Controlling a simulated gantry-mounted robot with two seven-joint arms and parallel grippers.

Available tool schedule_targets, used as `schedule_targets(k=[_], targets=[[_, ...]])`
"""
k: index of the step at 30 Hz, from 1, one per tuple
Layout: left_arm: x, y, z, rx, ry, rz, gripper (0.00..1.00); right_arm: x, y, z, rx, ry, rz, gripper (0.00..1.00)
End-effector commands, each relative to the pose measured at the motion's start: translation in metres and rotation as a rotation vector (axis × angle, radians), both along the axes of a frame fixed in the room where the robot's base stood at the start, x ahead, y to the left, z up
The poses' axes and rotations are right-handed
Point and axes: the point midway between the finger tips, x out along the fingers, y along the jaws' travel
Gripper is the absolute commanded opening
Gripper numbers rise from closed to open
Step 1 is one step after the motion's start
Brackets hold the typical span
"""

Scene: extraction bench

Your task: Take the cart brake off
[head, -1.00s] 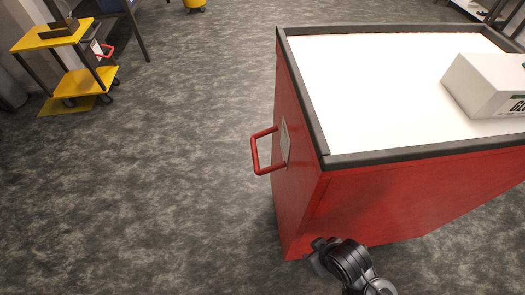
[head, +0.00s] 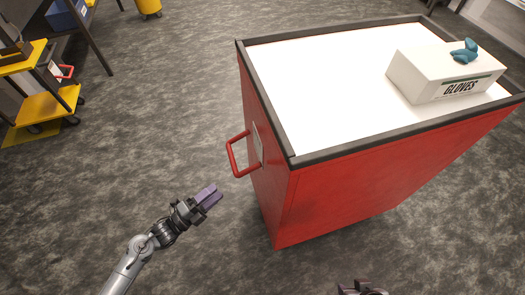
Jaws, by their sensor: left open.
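The red cart (head: 340,195) with a white top stands right of centre. A red loop handle (head: 232,158) sticks out from its left end, beside a pale plate (head: 257,143). No brake and no wheels of the cart can be made out. My left gripper (head: 209,196), with purple fingers, is open and empty. In the picture it is below and left of the handle, apart from the cart.
A white glove box (head: 440,75) with a teal glove (head: 465,50) sits on the cart top. A yellow trolley (head: 48,104) with another red handle stands at the upper left. A yellow bucket (head: 149,7) is at the top. Grey floor left of the cart is clear.

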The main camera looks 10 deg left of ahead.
Motion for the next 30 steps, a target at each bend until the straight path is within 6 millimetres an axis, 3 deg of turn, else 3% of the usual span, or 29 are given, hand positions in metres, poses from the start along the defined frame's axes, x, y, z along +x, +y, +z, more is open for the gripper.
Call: schedule_targets(k=[3,7,30], targets=[[0.021,0.011,0.029,0.027,-0.041,0.001,0.44,0.001,0.0,0.01,0.0,-0.002,0.0,0.43],[0.035,0.012,0.046,0.036,-0.072,0.0,0.44,0.003,-0.001,0.013,-0.002,-0.006,0.001,0.43],[0.11,-0.051,0.067,0.034,-0.08,0.002,0.44,0.002,-0.002,-0.02,-0.005,-0.004,0.001,0.43]])
